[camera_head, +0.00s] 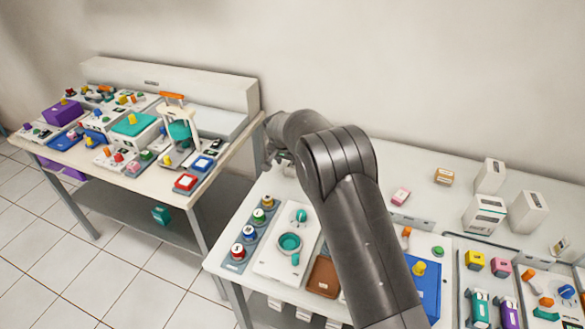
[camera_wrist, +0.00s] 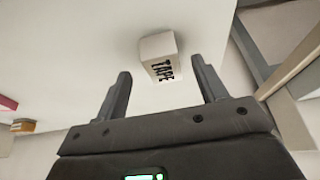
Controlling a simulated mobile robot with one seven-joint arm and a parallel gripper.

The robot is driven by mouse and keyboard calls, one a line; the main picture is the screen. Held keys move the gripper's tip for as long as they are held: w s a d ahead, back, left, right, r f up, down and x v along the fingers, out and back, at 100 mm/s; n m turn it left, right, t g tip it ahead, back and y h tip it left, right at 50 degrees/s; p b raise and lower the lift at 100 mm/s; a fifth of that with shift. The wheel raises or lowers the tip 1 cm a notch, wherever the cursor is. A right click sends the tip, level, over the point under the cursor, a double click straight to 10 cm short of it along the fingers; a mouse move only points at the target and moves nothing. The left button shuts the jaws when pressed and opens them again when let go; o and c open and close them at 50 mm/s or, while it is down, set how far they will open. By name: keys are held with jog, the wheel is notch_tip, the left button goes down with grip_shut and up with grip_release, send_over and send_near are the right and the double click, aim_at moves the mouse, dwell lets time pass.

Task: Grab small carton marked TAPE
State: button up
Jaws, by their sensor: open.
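The small white carton (camera_wrist: 160,56) with TAPE in dark letters stands on the white tabletop in the wrist view. It is just ahead of my gripper (camera_wrist: 161,72), in line with the gap between the two fingers. The fingers are open, one to each side of the carton's line, and I see no contact. In the head view my gripper (camera_head: 279,153) is at the back left corner of the right table, and my arm hides most of the spot around it.
A pink box (camera_head: 400,196) and a tan box (camera_head: 444,176) lie to the right on the right table (camera_head: 400,160). Several white cartons (camera_head: 490,176) stand farther right. The left table (camera_head: 110,175), crowded with items, is across a narrow gap. The wall is close behind.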

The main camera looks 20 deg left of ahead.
aim_at(291, 166)
jog(key=x, duration=0.4)
jog(key=shift+w+a, duration=0.1)
jog(key=c, duration=1)
